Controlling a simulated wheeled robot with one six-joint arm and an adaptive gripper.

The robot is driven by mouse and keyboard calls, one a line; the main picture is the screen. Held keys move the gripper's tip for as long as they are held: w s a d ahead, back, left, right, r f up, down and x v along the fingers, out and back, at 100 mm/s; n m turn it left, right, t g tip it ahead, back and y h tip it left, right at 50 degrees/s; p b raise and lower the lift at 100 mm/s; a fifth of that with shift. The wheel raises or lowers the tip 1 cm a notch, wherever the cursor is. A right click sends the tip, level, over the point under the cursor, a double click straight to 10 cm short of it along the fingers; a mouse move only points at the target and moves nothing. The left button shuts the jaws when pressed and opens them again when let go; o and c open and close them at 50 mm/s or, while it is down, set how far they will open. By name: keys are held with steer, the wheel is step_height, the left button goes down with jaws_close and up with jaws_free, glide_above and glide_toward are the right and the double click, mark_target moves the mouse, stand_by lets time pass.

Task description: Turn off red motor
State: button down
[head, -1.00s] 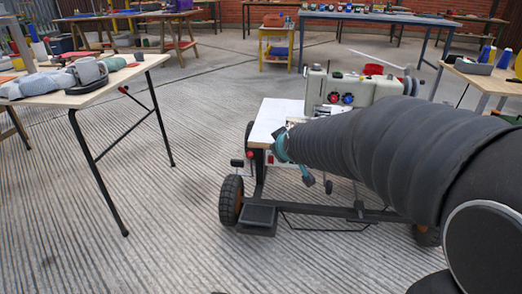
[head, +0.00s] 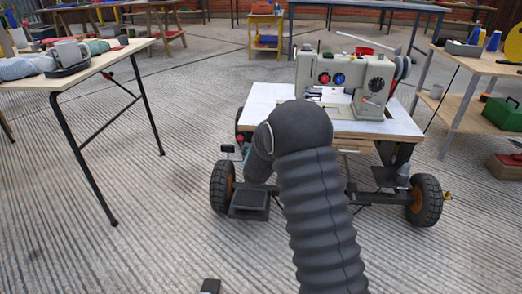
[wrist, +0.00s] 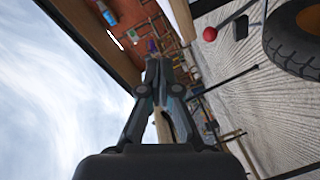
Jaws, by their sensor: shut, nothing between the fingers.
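A cream sewing-machine-like unit (head: 352,82) stands on a white-topped wheeled cart (head: 262,102). Which part is the red motor, I cannot tell. A red ball on a lever (head: 239,138) shows at the cart's left side, and a red ball (wrist: 210,34) shows in the wrist view. My gripper (wrist: 158,66) is shut and empty in the wrist view, apart from the ball. In the head view my arm hides the gripper and part of the cart's front.
The cart has black tyres (head: 427,200) and a dark step (head: 249,203). A folding table (head: 120,52) with a grey mug stands at the left. A wooden shelf table (head: 470,66) and a green box (head: 502,114) stand at the right. The floor between is open.

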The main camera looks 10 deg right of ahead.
step_height(320, 180, down, 16)
steer(key=w+n+t+h+b, duration=0.1)
steer(key=n+t+h+b, duration=0.1)
steer(key=n+h, duration=0.1)
steer(key=shift+w+d+r+t, duration=0.25)
steer(key=shift+t, duration=0.05)
steer(key=shift+w, duration=0.15)
steer(key=b+x, duration=0.1)
steer(key=x, duration=1.3)
steer(key=shift+b, duration=0.35)
steer(key=shift+d, duration=0.1)
